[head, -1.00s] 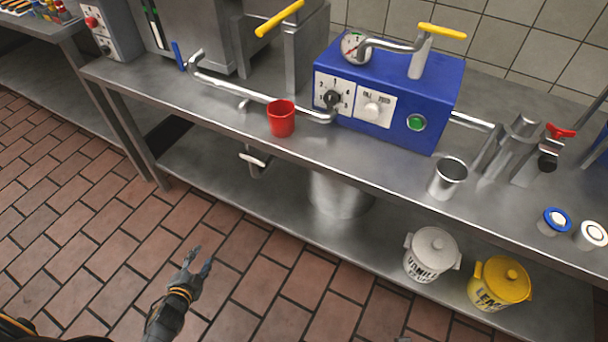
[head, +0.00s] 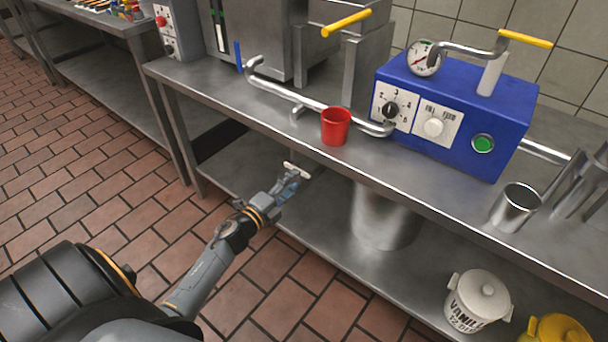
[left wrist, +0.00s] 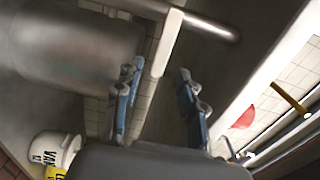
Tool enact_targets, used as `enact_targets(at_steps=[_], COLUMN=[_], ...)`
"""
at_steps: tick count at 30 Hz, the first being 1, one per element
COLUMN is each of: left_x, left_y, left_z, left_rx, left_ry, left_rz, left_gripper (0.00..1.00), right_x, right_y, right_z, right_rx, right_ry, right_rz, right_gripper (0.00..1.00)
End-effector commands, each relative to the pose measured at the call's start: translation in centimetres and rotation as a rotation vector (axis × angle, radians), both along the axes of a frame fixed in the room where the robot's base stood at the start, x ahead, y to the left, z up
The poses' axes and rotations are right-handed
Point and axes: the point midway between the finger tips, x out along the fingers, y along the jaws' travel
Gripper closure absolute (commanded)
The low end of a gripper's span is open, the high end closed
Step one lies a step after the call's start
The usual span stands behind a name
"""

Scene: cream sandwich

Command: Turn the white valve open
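The white valve (head: 297,169) is a short white bar handle under the front edge of the steel table. In the left wrist view the white valve (left wrist: 167,42) is a long white bar by a metal pipe, ahead of the gap between my fingers. My left gripper (head: 291,183) is just below and in front of the valve in the head view. In the left wrist view its two blue-grey fingers (left wrist: 158,82) are apart with nothing held between them. I cannot tell whether they touch the valve. My right gripper is not in view.
The steel table (head: 270,122) holds a red cup (head: 335,126), a blue machine (head: 455,115) and a metal cup (head: 515,206). A steel pot (head: 385,215) and a white vanilla tub (head: 478,299) stand on the lower shelf. The tiled floor left of the table is clear.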

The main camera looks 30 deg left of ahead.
Motion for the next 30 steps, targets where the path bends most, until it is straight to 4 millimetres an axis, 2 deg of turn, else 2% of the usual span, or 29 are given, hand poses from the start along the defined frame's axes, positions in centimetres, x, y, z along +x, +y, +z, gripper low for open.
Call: enact_targets(at_steps=[3,9,20,21,27,30], left_x=[2.3,4.6,5.2,5.2,5.2,5.2], left_y=[-0.1,-0.3,-0.4,-0.4,-0.4,-0.4], left_z=[0.0,-0.1,0.0,0.0,-0.1,-0.1], left_rx=[-0.002,-0.002,-0.002,-0.002,-0.002,-0.002], left_ry=[-0.002,0.000,0.001,0.001,0.001,0.001], left_rz=[0.000,0.001,0.001,0.001,0.001,0.001], left_gripper=[0.60,0.60,0.60,0.62,1.00,1.00], right_x=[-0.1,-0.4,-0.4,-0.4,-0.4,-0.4], right_y=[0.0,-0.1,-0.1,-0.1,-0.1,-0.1], right_z=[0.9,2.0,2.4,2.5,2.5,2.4], right_rx=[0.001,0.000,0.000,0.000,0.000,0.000], right_ry=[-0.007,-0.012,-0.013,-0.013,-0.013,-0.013], right_rz=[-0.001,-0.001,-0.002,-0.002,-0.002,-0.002], right_gripper=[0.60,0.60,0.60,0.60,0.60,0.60])
